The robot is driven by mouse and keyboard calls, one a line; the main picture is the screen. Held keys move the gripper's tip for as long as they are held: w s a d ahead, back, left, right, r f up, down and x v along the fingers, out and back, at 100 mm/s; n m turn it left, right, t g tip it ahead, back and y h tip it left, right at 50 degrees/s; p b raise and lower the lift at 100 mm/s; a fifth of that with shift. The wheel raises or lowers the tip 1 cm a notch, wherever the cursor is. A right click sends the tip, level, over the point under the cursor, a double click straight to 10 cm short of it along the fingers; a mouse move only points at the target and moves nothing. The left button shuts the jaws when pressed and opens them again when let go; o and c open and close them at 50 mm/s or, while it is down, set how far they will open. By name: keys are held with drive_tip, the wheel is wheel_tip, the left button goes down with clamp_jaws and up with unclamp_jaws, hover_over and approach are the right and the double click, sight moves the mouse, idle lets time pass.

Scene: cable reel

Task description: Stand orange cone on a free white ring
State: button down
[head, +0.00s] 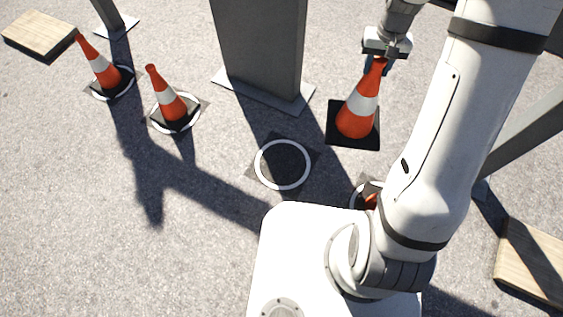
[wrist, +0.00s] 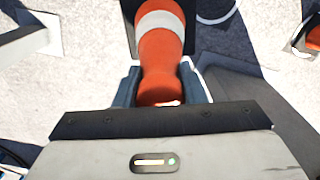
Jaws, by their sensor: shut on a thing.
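An orange cone (head: 358,110) with a white band and a black square base is upright at the upper right of the head view. My gripper (head: 377,63) is shut on its top. In the wrist view the same cone (wrist: 161,55) sits between the two fingers of my gripper (wrist: 161,88). I cannot tell whether its base touches the ground. An empty white ring (head: 282,165) on a dark square lies left of and nearer than the held cone; its edge also shows in the wrist view (wrist: 222,14).
Two cones (head: 171,100) (head: 103,68) stand on white rings at the left. Another ring (head: 359,192) with some orange on it is mostly hidden behind my arm. A grey post (head: 262,45) stands behind the empty ring. Wooden boards (head: 38,34) (head: 530,262) lie at the edges.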

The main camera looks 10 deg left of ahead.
drive_tip(key=shift+w, duration=0.1)
drive_tip(key=shift+a+f, duration=0.15)
drive_tip(key=s+a+f+m+b, duration=0.2)
drive_tip(key=a+f, duration=0.9)
drive_tip(key=a, duration=0.1)
drive_tip(key=s+a+f+m+b, duration=0.2)
drive_tip(key=a+f, duration=0.8)
drive_tip(key=a, duration=0.2)
wheel_tip(320, 180, down, 10)
drive_tip(key=b, duration=0.4)
drive_tip(key=c, duration=0.9)
unclamp_jaws()
